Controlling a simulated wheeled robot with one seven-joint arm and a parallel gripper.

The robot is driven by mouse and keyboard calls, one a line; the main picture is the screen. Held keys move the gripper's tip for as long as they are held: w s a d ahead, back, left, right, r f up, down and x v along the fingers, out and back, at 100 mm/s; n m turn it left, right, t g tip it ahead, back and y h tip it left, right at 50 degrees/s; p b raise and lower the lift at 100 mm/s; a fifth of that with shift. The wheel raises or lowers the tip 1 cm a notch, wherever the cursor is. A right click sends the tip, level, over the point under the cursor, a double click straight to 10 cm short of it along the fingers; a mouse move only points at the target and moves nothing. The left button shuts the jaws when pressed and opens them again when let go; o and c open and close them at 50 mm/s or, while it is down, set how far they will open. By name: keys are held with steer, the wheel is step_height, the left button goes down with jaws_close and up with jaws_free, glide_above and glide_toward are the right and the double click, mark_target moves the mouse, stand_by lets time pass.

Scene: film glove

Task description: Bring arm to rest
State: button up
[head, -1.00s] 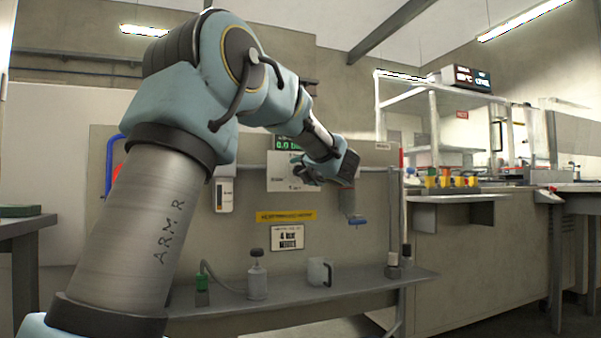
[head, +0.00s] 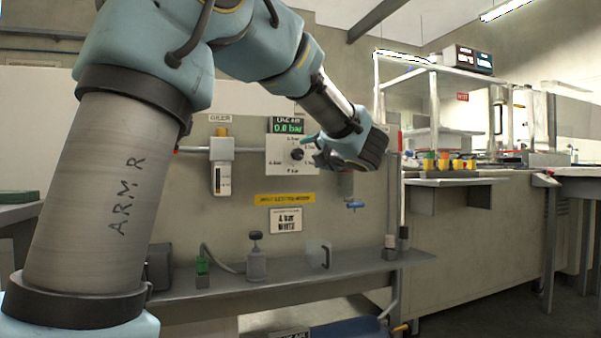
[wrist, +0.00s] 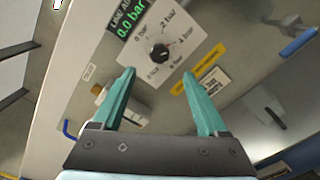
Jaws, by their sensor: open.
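My arm rises at the left of the head view and reaches across to the wall panel. My gripper (head: 318,155) is at its end, just right of the dial (head: 297,155) on the white plate, well above the bench. In the wrist view my gripper (wrist: 158,75) has its two teal fingers wide apart with nothing between them. The dial (wrist: 160,52) appears beyond the fingertips and apart from them. The green display (wrist: 129,20) above it reads 0.0 bar.
A narrow shelf (head: 215,292) below carries a bottle (head: 256,263), a green-topped item (head: 202,270) and a mug (head: 319,256). A blue-handled valve (head: 355,204) is on the panel below my gripper. A counter with coloured items (head: 448,163) stands right.

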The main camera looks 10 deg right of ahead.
steer(key=a+f+m+g+h+p, duration=0.1)
steer(key=a+f+m+g+h, duration=0.25)
steer(key=f+m, duration=0.55)
steer(key=a+f+m+g+h+p, duration=0.1)
steer(key=a+f+m+g+h, duration=0.1)
steer(key=a+f+m, duration=0.5)
steer(key=s+a+f+m+g+y, duration=0.3)
steer(key=s+a+f+m+g, duration=0.75)
steer(key=s+a+f, duration=0.85)
step_height(320, 180, up, 37)
steer(key=s+d+m+p, duration=0.1)
steer(key=s+p, duration=0.1)
steer(key=p, duration=3.6)
steer(key=shift+s+d+p, duration=0.2)
steer(key=shift+d+p, duration=0.05)
steer(key=shift+p, duration=0.1)
